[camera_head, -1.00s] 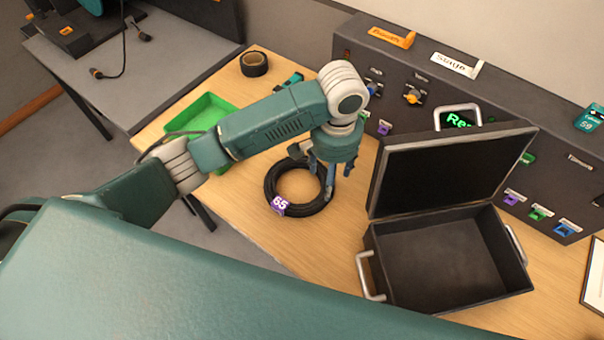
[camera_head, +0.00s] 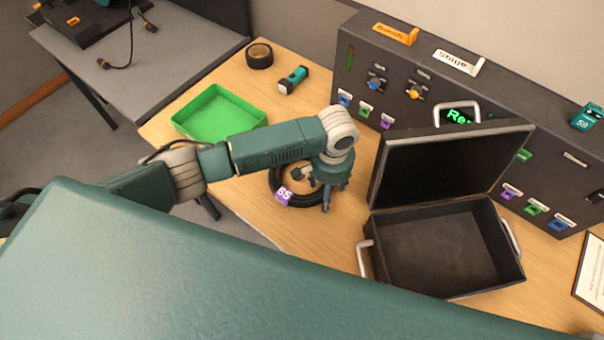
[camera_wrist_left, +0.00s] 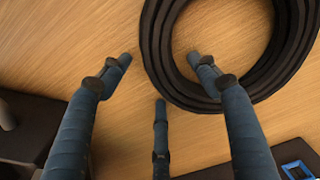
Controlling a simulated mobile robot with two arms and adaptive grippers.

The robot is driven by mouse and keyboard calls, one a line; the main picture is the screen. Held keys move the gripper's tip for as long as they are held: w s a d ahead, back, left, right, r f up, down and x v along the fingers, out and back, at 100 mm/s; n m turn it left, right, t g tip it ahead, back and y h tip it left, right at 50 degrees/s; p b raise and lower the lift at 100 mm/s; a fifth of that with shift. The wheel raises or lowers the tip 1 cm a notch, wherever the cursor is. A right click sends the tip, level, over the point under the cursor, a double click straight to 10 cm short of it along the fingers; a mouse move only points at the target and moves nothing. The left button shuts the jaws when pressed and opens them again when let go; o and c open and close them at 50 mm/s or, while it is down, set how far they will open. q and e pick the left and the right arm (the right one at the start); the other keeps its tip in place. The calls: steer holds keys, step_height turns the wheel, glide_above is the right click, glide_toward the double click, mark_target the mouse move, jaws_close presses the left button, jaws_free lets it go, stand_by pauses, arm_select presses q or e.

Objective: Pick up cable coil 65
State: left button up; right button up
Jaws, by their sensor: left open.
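Cable coil 65 (camera_head: 280,203) is a black ring with a purple tag reading 65, lying flat on the wooden table. My left gripper (camera_head: 325,200) points down over its right side and hides part of the ring. In the left wrist view the coil (camera_wrist_left: 155,45) fills the upper right. The left gripper (camera_wrist_left: 160,85) is open there, with one finger over the coil's near band and the other fingers over bare wood. Nothing is held. My right gripper is not in view.
An open black case (camera_head: 450,290) stands right of the coil. A green tray (camera_head: 220,115), a roll of tape (camera_head: 259,56) and a teal flashlight (camera_head: 292,80) lie farther back. A dark fader panel (camera_head: 420,62) lines the table's rear.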

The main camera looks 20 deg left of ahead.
arm_select(q)
steer(key=shift+r, duration=0.1)
jaws_close()
